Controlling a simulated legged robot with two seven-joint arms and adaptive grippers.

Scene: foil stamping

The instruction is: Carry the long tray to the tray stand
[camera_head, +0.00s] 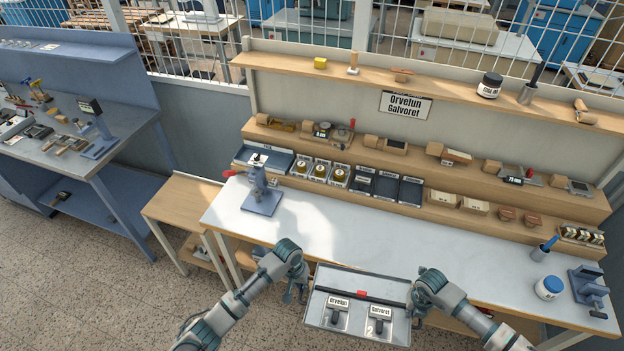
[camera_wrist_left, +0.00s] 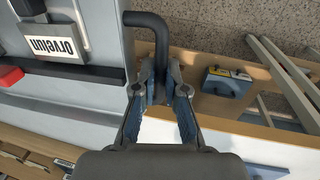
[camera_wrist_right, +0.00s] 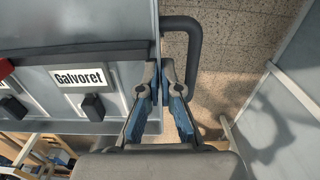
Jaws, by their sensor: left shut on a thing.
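The long tray (camera_head: 318,318) is grey, with a dark bar and a red piece across it, and carries two blocks labelled Orvelun (camera_head: 337,304) and Galvoret (camera_head: 379,312). It is at the bench's front edge, between my arms. My left gripper (camera_wrist_left: 158,85) is shut on the dark bent handle (camera_wrist_left: 148,19) at one end. My right gripper (camera_wrist_right: 163,75) is at the other end, its fingertips close together beside the tray wall and handle (camera_wrist_right: 194,45); whether it grips is unclear. A wooden side table (camera_head: 178,208) stands left; I cannot tell whether it is the tray stand.
The long bench (camera_head: 330,225) has clear white worktop in its middle. A blue-grey hand press (camera_head: 262,193) stands at its left.

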